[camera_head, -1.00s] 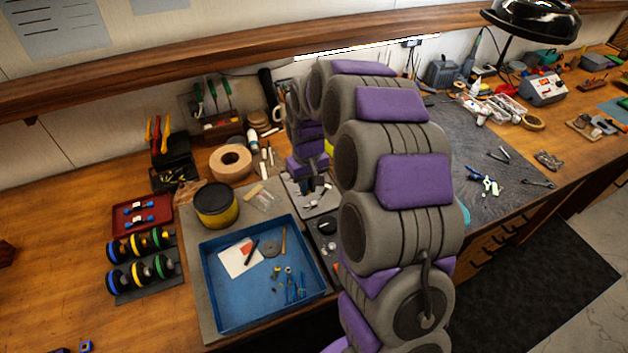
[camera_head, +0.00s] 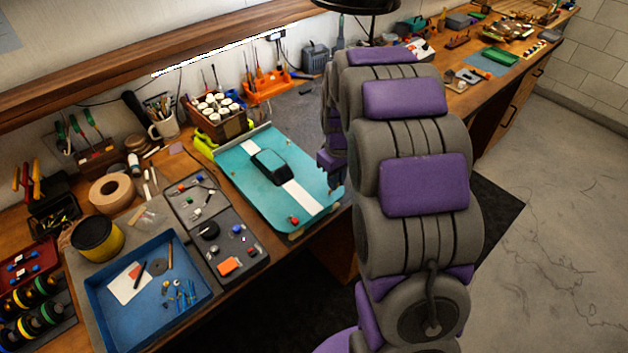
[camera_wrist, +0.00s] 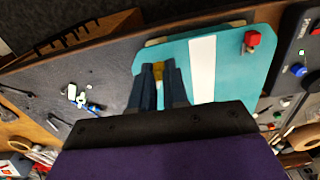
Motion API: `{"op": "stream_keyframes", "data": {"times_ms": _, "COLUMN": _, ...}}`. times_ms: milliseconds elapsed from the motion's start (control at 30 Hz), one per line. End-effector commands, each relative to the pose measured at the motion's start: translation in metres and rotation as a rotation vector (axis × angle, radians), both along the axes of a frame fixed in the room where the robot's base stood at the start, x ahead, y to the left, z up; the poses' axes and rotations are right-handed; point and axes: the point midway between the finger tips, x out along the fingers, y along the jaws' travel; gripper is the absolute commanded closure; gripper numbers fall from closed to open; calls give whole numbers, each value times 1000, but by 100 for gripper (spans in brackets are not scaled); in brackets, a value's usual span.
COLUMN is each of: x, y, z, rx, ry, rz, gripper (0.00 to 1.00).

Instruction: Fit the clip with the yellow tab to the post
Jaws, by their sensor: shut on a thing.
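My gripper (camera_wrist: 158,80) is shut on the clip with the yellow tab (camera_wrist: 158,70); only a small yellow part shows between the fingertips. It is over one end of the teal car body (camera_wrist: 232,75), left of its white stripe in the wrist view. The teal body (camera_head: 262,205) lies on the bench in the head view, where my arm hides part of its right side. A red-tabbed clip (camera_wrist: 252,38) sits at another corner of the body; it also shows in the head view (camera_head: 294,220). I cannot make out the post by the gripper.
Grey trays of small parts (camera_head: 222,262) lie left of the car body. A blue tray (camera_head: 120,318) and a tape roll (camera_head: 110,190) are farther left. A box of white-topped jars (camera_head: 215,112) stands behind. Loose tools (camera_wrist: 85,98) lie on the grey mat.

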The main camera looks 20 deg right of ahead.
Motion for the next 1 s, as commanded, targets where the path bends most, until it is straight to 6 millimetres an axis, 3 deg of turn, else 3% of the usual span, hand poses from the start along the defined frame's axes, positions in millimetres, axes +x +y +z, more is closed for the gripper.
{"op": "stream_keyframes", "data": {"times_ms": 433, "x": -8, "y": -20, "z": 5, "rx": 0, "ry": -1, "rz": 49, "gripper": 100}}
{"op": "stream_keyframes", "data": {"times_ms": 767, "x": -9, "y": -20, "z": 6, "rx": 1, "ry": 0, "rz": 48, "gripper": 100}}
{"op": "stream_keyframes", "data": {"times_ms": 1000, "x": -9, "y": -17, "z": -8, "rx": -2, "ry": -1, "rz": 48, "gripper": 100}}
